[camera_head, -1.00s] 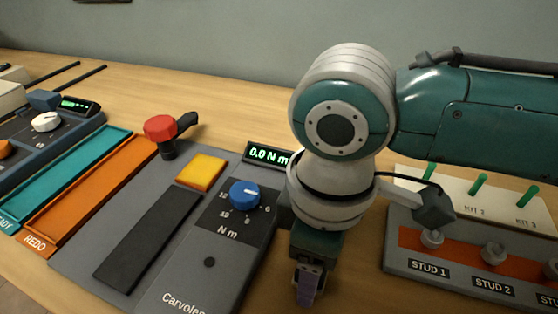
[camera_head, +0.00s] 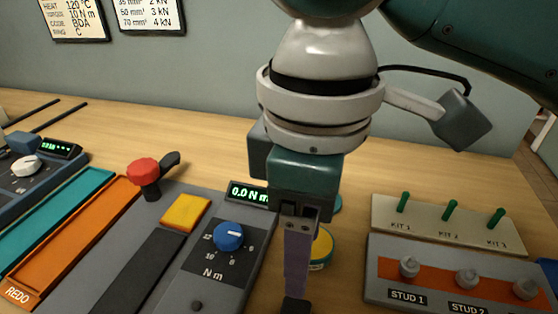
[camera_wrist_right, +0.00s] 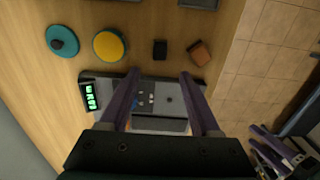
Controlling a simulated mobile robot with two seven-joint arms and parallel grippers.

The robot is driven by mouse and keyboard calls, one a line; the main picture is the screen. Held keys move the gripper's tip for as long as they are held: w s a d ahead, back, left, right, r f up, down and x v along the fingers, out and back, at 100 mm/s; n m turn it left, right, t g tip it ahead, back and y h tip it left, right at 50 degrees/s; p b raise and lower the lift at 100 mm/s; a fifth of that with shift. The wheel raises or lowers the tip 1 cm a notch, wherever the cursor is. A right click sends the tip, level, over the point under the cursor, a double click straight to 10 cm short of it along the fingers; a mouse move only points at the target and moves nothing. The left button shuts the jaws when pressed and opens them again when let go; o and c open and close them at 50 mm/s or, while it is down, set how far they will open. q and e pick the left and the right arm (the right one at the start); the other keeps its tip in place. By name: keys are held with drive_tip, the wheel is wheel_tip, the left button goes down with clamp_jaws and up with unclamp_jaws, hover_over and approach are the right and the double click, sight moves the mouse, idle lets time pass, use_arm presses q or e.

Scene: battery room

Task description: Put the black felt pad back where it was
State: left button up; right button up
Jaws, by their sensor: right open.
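A small black square block (camera_wrist_right: 160,50), which looks like the black felt pad, lies on the wooden table beside the grey torque tester (camera_wrist_right: 155,84) in the wrist view. A dark piece (camera_head: 296,306) at the bottom of the head view, just below my fingertips, seems to be the same thing, mostly hidden. My right gripper (camera_head: 297,285) points down beside the tester. In the wrist view its two fingers (camera_wrist_right: 158,85) stand wide apart with nothing held between them.
A yellow round tin (camera_wrist_right: 110,45), a teal round piece (camera_wrist_right: 62,41) and a brown block (camera_wrist_right: 198,52) stand near the black block. The tester carries a blue knob (camera_head: 229,236) and a long black strip (camera_head: 150,268). A stud rack (camera_head: 440,270) is at right.

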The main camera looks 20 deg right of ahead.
drive_tip(key=s+a+f+m+t+y, duration=0.2)
drive_tip(key=s+a+f+m+y, duration=0.1)
drive_tip(key=s+a+y, duration=0.15)
drive_tip(key=s+d+f+m+t+h, duration=0.1)
drive_tip(key=s+d+m+h, duration=0.3)
drive_tip(key=d, duration=0.9)
drive_tip(key=s+m, duration=0.2)
drive_tip(key=s, duration=0.1)
drive_tip(key=shift+s+d+f+t, duration=0.3)
drive_tip(key=shift+d+f, duration=0.05)
drive_tip(key=shift+f, duration=0.05)
